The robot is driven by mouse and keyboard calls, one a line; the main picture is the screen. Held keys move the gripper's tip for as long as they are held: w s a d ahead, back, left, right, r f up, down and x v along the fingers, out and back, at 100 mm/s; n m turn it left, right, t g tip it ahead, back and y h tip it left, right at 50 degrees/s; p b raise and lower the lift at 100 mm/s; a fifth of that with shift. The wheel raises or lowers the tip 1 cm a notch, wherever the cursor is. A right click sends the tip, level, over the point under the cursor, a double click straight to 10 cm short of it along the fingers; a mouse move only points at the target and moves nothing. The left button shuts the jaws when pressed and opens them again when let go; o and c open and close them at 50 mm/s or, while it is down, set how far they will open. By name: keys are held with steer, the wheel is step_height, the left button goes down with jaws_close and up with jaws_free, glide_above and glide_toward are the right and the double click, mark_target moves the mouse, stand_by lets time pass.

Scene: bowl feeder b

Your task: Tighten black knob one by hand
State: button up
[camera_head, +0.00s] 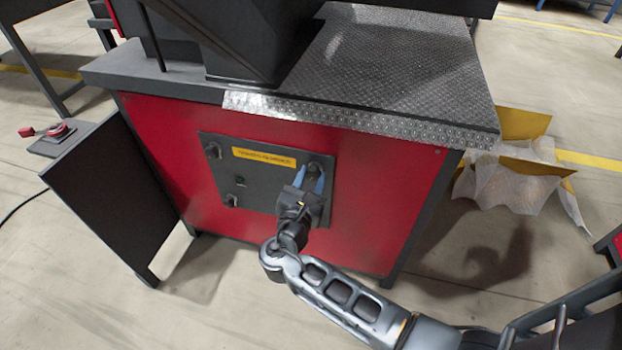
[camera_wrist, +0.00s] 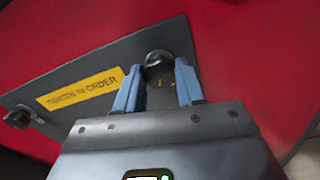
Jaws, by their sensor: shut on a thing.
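A dark panel (camera_head: 222,172) with a yellow label (camera_head: 264,157) is fixed to the red front of the machine. A black knob (camera_wrist: 157,58) at the panel's upper right corner sits between the blue fingers of my gripper (camera_wrist: 158,68). My gripper (camera_head: 314,176) is shut on this knob, and its fingers partly hide it in the head view. Other black knobs show at the panel's upper left (camera_head: 213,151) and lower left (camera_head: 231,200). I cannot tell which knob bears the number one, and anything at the lower right corner is hidden by my gripper.
A metal tread-plate top (camera_head: 390,75) overhangs the red front (camera_head: 380,190). A dark open door (camera_head: 112,195) stands at the left. Yellow boxes with pale wrapping (camera_head: 520,165) lie on the floor at the right. The floor in front is clear around my arm.

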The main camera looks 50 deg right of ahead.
steer(key=m+b, duration=0.1)
steer(key=m, duration=0.3)
steer(key=shift+f, duration=0.1)
steer(key=m+b, duration=0.2)
steer(key=m, duration=0.2)
steer(key=shift+f+m, duration=0.1)
steer(key=shift+m, duration=0.2)
steer(key=m+b, duration=0.3)
steer(key=m, duration=0.1)
steer(key=m+b, duration=0.3)
steer(key=m, duration=0.2)
steer(key=shift+b, duration=0.3)
steer(key=o, duration=1)
steer(key=shift+o, duration=0.2)
